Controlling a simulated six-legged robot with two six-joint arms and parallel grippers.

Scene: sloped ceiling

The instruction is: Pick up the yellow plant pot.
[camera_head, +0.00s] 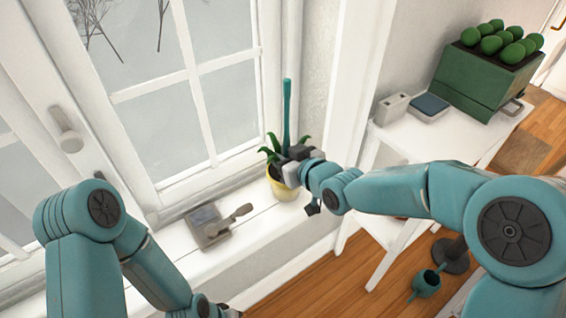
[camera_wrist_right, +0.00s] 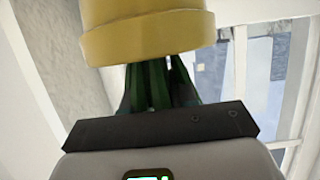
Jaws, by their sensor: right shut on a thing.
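The yellow plant pot (camera_head: 284,189) is by the white window sill, at the sill's right end in the head view; I cannot tell whether it touches the sill. Green leaves and a tall teal stalk rise from it. My right gripper (camera_head: 292,163) is at the plant just above the rim, shut on the plant's green stems. In the right wrist view the yellow pot (camera_wrist_right: 150,35) fills the top, with the dark green stems (camera_wrist_right: 158,84) running into the gripper (camera_wrist_right: 160,122). My left gripper (camera_head: 222,311) is low in the head view, mostly cut off by the bottom edge.
A grey box with a handle (camera_head: 212,225) sits on the sill (camera_head: 255,228) left of the pot. The window frame stands close behind. On the right, a white table (camera_head: 440,138) holds a green planter (camera_head: 480,85) and small boxes. A teal watering can (camera_head: 427,284) stands on the floor.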

